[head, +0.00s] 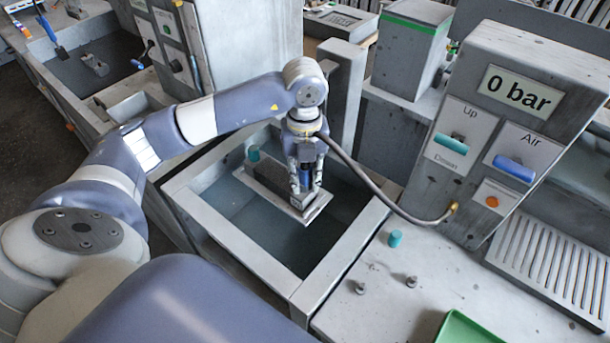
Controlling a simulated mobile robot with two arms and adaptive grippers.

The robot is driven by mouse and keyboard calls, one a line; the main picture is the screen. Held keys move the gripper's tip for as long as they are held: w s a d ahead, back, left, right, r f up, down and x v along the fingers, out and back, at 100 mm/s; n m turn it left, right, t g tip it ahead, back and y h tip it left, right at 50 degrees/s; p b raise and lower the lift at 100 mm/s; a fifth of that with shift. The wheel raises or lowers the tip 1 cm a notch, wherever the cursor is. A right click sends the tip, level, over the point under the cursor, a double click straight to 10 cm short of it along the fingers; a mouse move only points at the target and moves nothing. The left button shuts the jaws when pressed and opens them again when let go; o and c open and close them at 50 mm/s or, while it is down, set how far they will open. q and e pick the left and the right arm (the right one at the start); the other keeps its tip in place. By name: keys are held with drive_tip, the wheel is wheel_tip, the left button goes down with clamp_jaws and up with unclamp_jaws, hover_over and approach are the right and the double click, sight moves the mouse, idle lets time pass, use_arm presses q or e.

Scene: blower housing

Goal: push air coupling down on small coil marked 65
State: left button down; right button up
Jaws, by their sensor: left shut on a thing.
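My left gripper (306,188) points down over the near water tank. It is shut on the air coupling (306,173), a dark blue piece between its fingers. A dark hose (368,178) runs from there to a brass fitting on the control panel. Under the gripper is the coil (272,180), a dark grey block with a pale end plate, in the tank opening. A teal cap (253,153) sits at its far left end. The fingers hide the coupling's lower end, so I cannot tell whether it is seated. No 65 marking is readable. My right gripper is out of view.
The tank's grey rim (240,258) surrounds the coil. The control panel (510,120) reads 0 bar, with a teal Up/Down switch (451,144) and a blue Air switch (514,168). A loose teal cap (395,238), small grey studs and a green tray (470,330) are on the bench.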

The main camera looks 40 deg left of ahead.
use_arm(q)
drive_tip(key=shift+f, duration=0.25)
idle(0.4)
drive_tip(key=c, duration=1.3)
unclamp_jaws()
wheel_tip(320, 180, up, 12)
